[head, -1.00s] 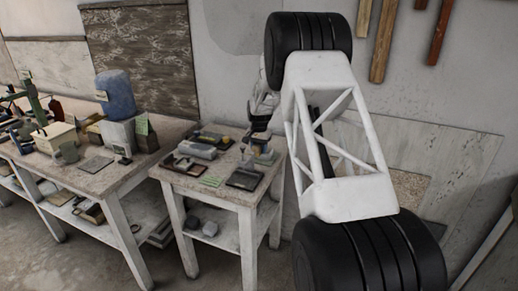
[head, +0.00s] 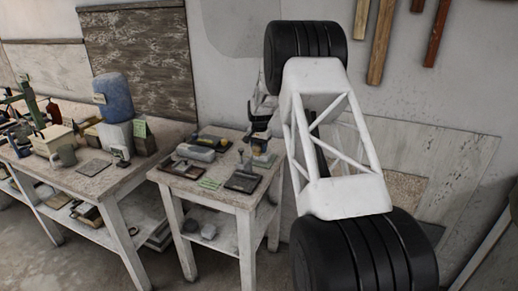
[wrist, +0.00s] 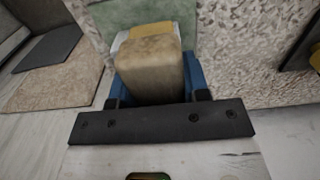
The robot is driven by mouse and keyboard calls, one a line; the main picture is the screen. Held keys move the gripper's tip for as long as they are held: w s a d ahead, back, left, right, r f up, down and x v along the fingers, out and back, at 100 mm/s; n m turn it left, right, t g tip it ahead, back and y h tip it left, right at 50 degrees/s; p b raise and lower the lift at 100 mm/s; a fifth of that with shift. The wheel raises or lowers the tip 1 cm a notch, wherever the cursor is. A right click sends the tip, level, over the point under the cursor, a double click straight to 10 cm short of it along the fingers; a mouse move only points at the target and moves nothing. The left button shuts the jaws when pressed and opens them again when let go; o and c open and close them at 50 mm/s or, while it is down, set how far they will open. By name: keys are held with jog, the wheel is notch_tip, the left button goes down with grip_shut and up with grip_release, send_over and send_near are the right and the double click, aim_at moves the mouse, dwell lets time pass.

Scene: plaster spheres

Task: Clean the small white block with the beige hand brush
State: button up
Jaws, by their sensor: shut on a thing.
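My gripper (wrist: 158,92) is shut on a beige block-like thing, which I take for the beige hand brush (wrist: 150,58). Its blue fingers press on both sides of it in the wrist view. Just beyond the brush, a yellow piece (wrist: 151,29) and a pale whitish edge (wrist: 121,39) show on a green surface (wrist: 187,20). The whitish edge may be the small white block, but the brush hides most of it. Whether the brush touches it I cannot tell. In the head view my gripper (head: 261,138) is small, over the back right of the small table (head: 180,186).
A dark tray (head: 243,183) with an upright tool (head: 241,160) stands at the front right of the small table. Grey things (head: 201,154) and a green sheet (head: 209,184) lie to its left. A cluttered long bench (head: 110,184) stands further left.

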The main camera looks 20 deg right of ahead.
jog(key=shift+w+d, duration=0.7)
jog(key=shift+s+a, duration=0.1)
dwell(0.4)
jog(key=shift+s+a, duration=0.65)
jog(key=shift+s, duration=0.05)
jog(key=shift+a, duration=0.1)
jog(key=shift+s+a, duration=0.7)
jog(key=shift+s, duration=0.05)
jog(key=shift+w+d, duration=0.1)
dwell(0.4)
jog(key=shift+w+d, duration=0.65)
jog(key=shift+d, duration=0.05)
jog(key=shift+w, duration=0.1)
